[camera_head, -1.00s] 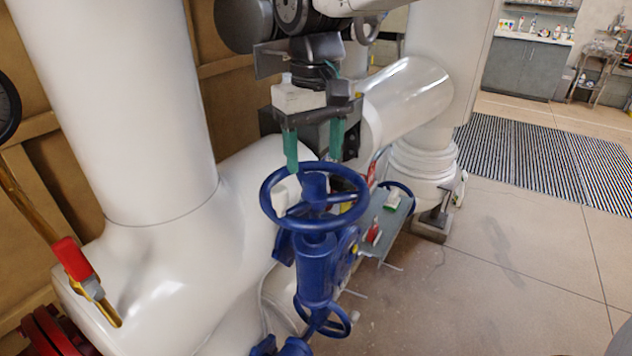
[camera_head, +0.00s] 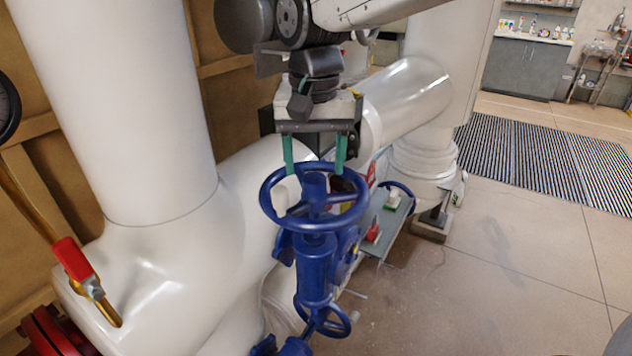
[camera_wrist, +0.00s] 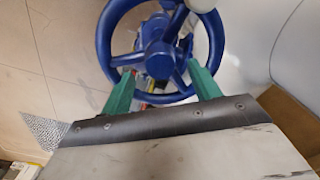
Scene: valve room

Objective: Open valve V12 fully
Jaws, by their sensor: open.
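A blue handwheel (camera_head: 351,217) with spokes and a central hub (camera_head: 314,187) sits on top of a blue valve body (camera_head: 316,270) in the head view. I read no V12 label on it. My gripper (camera_head: 314,170) is above the far part of the wheel, pointing down, with two green fingers apart and nothing between them. In the wrist view the wheel (camera_wrist: 103,40) lies beyond the fingers (camera_wrist: 160,88), which appear near its rim on both sides of the hub. I cannot tell whether they touch the rim.
A white pipe (camera_head: 110,110) stands left of the valve, and another (camera_head: 410,95) lies behind. A grey panel (camera_head: 385,225) with red and white-green parts is right of the wheel. A red-handled lever (camera_head: 72,258) is at left. Open floor (camera_head: 510,280) is at right.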

